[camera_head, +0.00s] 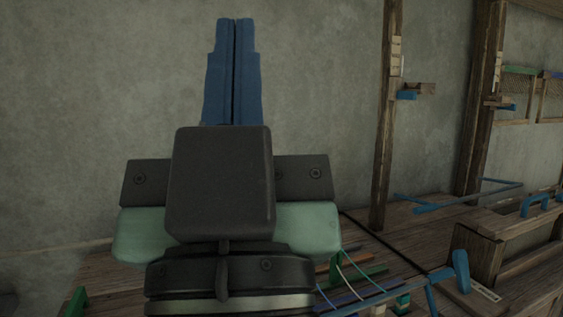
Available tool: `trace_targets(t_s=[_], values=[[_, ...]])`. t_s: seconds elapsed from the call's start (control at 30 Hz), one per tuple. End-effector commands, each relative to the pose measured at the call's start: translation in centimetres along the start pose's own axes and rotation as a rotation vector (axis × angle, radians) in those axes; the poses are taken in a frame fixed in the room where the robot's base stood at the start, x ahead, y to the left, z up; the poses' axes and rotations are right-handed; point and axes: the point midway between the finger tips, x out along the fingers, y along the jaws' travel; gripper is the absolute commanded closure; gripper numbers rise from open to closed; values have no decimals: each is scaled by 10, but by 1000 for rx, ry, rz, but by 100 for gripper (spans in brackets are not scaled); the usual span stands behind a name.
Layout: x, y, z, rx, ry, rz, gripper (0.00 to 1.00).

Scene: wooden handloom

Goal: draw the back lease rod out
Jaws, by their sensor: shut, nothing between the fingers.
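My gripper (235,24) fills the left middle of the head view, its two blue fingers pointing up in front of the bare wall. The fingers lie together, shut and empty. No rod touches them. I cannot pick out the back lease rod for certain. Several slim coloured bars lie low in the picture, just right of my gripper's body, among them a green bar (365,275) and a blue bar (372,298). My gripper's dark body and green housing hide the wooden surface behind them.
Two wooden posts, a near one (386,130) and a farther one (482,110), stand on the right with small blue-ended brackets. A wooden block with a blue handle (536,204) sits at the right edge. The grey wall (90,110) behind is bare.

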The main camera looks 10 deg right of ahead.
Motion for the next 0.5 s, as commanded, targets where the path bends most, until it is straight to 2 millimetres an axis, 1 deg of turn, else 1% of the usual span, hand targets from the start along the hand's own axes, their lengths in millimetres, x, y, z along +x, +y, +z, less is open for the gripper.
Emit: trace_targets(t_s=[0.03,0.5], values=[[26,0,-24,0,0,0,100],[139,0,-132,0,0,-1,100]])
